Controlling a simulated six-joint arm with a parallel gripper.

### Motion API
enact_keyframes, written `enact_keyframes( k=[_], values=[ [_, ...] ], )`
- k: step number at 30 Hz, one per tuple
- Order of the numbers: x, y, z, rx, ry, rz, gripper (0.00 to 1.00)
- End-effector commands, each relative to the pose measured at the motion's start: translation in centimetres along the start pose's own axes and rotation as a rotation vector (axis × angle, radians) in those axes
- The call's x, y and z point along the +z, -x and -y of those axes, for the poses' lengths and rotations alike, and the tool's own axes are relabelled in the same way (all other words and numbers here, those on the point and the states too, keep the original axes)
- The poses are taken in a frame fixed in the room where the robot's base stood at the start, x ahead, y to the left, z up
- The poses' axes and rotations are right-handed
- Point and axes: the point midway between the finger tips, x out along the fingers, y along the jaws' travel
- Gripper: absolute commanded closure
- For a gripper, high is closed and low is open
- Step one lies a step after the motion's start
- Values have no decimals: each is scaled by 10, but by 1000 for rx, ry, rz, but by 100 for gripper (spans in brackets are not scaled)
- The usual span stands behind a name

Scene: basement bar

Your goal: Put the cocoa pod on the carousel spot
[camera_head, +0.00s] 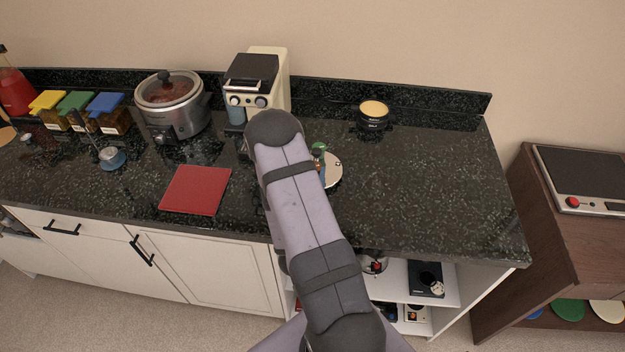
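A round, pale carousel (334,174) stands on the dark counter, right of the coffee machine. My arm covers its left part. A small green-topped item (319,148) shows at its back left edge, next to the arm; I cannot tell whether it is a pod. I cannot make out the cocoa pod, and the carousel's spots are too small or hidden to tell apart. My gripper is hidden behind my own arm, which reaches over the counter's front edge toward the coffee machine.
A cream coffee machine (266,78) stands behind my arm. A slow cooker (178,115), coloured-lid boxes (75,110) and a red mat (196,190) lie to the left. A dark yellow-topped tin (373,116) stands at the back. The counter's right part (440,180) is clear.

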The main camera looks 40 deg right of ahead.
Motion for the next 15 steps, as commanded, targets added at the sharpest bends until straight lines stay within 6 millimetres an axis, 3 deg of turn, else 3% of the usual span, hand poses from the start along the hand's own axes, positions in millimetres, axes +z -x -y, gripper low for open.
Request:
enact_keyframes(
  k=[6, 15],
  values=[
    [17, -1, 0, 0, 0, 0, 91],
    [20, -1, 0, 0, 0, -1, 91]
  ],
)
